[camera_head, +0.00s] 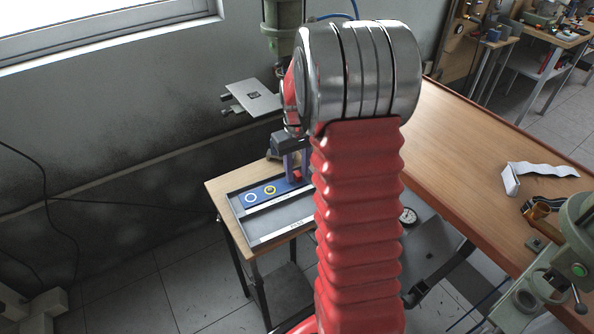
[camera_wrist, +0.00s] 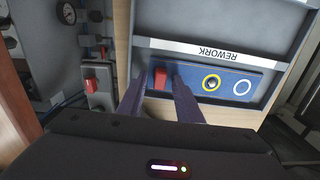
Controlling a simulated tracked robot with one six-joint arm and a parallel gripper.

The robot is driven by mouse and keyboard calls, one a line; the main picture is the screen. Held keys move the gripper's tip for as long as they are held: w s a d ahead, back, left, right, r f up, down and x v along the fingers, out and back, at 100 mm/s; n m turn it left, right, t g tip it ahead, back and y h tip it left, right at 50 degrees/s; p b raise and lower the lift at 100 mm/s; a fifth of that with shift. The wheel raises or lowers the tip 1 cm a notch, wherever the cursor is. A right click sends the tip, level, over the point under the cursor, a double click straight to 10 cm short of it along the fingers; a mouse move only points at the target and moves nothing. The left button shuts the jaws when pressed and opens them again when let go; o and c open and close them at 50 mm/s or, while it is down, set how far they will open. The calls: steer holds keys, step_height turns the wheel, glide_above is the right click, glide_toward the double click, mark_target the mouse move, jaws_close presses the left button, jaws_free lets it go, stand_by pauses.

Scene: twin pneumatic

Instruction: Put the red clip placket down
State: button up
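The red clip placket (camera_wrist: 161,79) is a small red block at the left end of the blue strip (camera_wrist: 193,82) in the wrist view. It appears to rest on the strip, beside the yellow ring. My gripper (camera_wrist: 160,84) is pointed down with a finger on each side of the clip, and a gap shows between them and it, so it looks open. In the head view, the red clip (camera_head: 296,176) shows small below my gripper (camera_head: 297,166), partly hidden by my arm.
The blue strip lies in a grey tray (camera_head: 232,207) marked REWORK, on a small wooden table (camera_head: 215,190). A yellow ring (camera_wrist: 211,83) and a white ring (camera_wrist: 242,87) mark the strip. A grey fixture (camera_wrist: 99,99) with another red part stands left. A long wooden bench (camera_head: 455,140) is right.

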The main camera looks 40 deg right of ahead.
step_height(320, 180, up, 12)
stand_by(0.6)
stand_by(0.5)
steer(key=s+a+r+t, duration=0.1)
steer(key=s+a+r, duration=0.3)
steer(key=a, duration=0.3)
steer(key=s+a+r+t, duration=0.2)
steer(key=s+a+r, duration=0.15)
steer(key=a, duration=0.45)
steer(key=s+a+f+n+t, duration=0.1)
steer(key=s+a+t, duration=0.1)
steer(key=s+a, duration=0.7)
steer(key=s, duration=0.3)
steer(key=shift+s+f+t, duration=0.15)
steer(key=shift+f+t, duration=0.15)
